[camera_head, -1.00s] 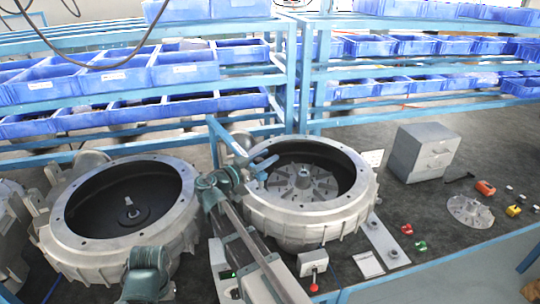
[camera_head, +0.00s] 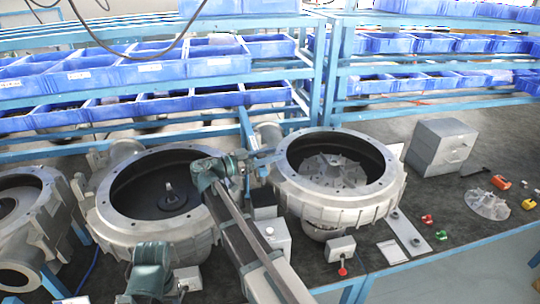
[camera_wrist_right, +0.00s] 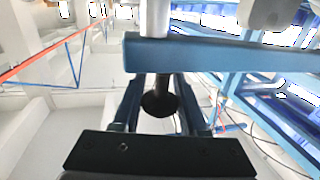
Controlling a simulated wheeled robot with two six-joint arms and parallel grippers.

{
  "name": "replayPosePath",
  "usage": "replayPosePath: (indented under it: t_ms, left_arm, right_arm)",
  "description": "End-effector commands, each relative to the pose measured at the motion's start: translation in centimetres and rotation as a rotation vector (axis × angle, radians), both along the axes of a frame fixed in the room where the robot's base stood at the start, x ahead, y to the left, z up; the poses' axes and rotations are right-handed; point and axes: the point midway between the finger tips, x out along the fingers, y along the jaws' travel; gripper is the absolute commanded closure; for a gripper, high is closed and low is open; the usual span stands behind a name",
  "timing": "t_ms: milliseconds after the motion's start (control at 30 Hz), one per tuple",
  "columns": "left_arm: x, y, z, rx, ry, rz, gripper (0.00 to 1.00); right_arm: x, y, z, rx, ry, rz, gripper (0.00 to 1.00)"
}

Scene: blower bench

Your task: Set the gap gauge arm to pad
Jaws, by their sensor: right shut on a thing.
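The gap gauge arm is a blue bar (camera_wrist_right: 220,58), seen close up in the right wrist view with a grey post above it. A dark round-ended knob (camera_wrist_right: 160,100) hangs below the bar between the blue-grey fingers of my right gripper (camera_wrist_right: 160,118). The gripper is shut on this knob. In the head view, my right gripper (camera_head: 244,160) and a short blue bar end (camera_head: 265,159) are at the left rim of the right blower housing (camera_head: 335,210). The pad cannot be made out.
An open housing (camera_head: 120,225) stands on the left, with more grey castings beyond it. A grey drawer box (camera_head: 440,147), a finned disc (camera_head: 487,205) and small coloured parts lie right. A red-knobbed switch box (camera_head: 341,247) is in front. Blue bin racks line the back.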

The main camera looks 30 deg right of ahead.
Motion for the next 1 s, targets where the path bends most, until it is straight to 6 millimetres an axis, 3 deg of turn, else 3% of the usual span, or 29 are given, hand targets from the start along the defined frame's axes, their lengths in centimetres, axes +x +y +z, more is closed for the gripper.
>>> replayPosePath:
  t_ms: [133,167,300,667,767,1000]
  left_arm:
    - [0.0,0.0,0.0,0.000,0.000,0.000,0.50]
    - [0.0,0.0,0.0,0.000,0.000,0.000,0.50]
    - [0.0,0.0,0.0,0.000,0.000,0.000,0.50]
    - [0.0,0.0,0.0,0.000,0.000,0.000,0.50]
    - [0.0,0.0,0.0,0.000,0.000,0.000,0.50]
    - [0.0,0.0,0.0,0.000,0.000,0.000,0.50]
  right_arm:
    - [-0.1,-0.1,0.0,0.000,0.000,-0.002,1.00]
    - [-0.1,-0.1,0.0,0.000,0.000,-0.002,0.54]
    - [0.0,0.0,0.0,0.000,0.000,-0.001,0.29]
    - [0.1,0.4,0.0,0.000,0.000,0.002,0.27]
    - [0.1,1.6,0.0,0.000,0.000,0.004,0.27]
    - [0.2,6.7,0.0,0.000,0.000,0.004,0.27]
